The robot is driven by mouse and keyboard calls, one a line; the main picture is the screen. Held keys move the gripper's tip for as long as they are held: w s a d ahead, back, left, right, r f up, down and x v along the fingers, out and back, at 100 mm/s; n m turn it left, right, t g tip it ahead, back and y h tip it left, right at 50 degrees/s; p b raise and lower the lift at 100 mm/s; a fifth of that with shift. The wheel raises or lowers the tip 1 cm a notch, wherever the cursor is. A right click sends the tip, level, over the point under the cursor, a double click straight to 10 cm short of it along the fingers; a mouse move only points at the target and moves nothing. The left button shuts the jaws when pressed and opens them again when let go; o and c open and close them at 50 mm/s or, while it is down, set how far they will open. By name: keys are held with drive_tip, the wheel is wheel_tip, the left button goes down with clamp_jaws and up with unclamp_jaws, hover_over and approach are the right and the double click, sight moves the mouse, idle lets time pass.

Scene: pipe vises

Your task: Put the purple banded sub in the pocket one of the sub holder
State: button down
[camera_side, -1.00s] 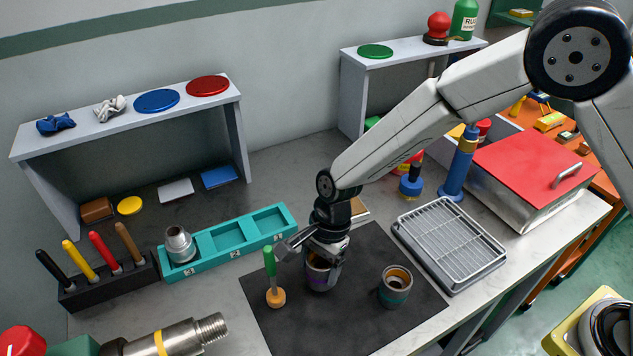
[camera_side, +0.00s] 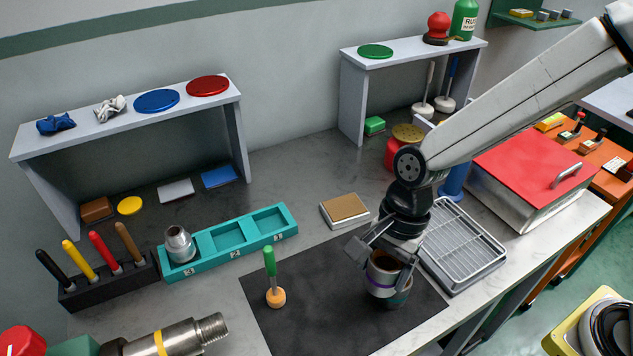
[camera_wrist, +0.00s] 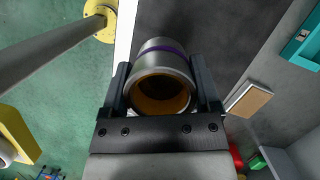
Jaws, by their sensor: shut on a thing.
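The purple banded sub (camera_side: 381,281) is a grey metal ring with a purple band and a brown inside. My gripper (camera_side: 386,268) is shut on it, with the sub upright between the fingers. In the wrist view, the sub (camera_wrist: 162,63) sits between both fingers (camera_wrist: 160,85). The teal sub holder (camera_side: 230,243) lies to the left with three pockets, marked 3, 2, 1 from left to right. Pocket one (camera_side: 269,220), at the right end, is empty. A corner of the holder (camera_wrist: 305,45) shows at the wrist view's right edge.
Another metal sub (camera_side: 179,244) stands in pocket 3; pocket 2 is empty. A green-handled tool (camera_side: 270,270) stands upright on the dark mat (camera_side: 320,315). A brown-topped block (camera_side: 345,209) lies behind the mat.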

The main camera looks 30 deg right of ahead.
drive_tip(key=shift+s+d+r, duration=0.3)
drive_tip(key=shift+s, duration=0.25)
drive_tip(key=shift+s+d+r, duration=0.25)
drive_tip(key=shift+s, duration=0.25)
drive_tip(key=w+a+m+t, duration=0.2)
drive_tip(key=w+m, duration=0.7)
drive_tip(key=w, duration=1)
drive_tip(key=shift+a+r, duration=0.3)
drive_tip(key=shift+a, duration=0.6)
drive_tip(key=shift+w+a+f, duration=0.9)
drive_tip(key=shift+w+f, duration=0.7)
drive_tip(key=shift+w, duration=0.5)
drive_tip(key=shift+w+a+f, duration=0.95)
drive_tip(key=shift+w+f, duration=0.6)
drive_tip(key=shift+w, duration=0.5)
drive_tip(key=shift+w+a+f, duration=0.9)
drive_tip(key=shift+w+f, duration=0.7)
drive_tip(key=shift+w, duration=0.5)
drive_tip(key=shift+f, duration=0.1)
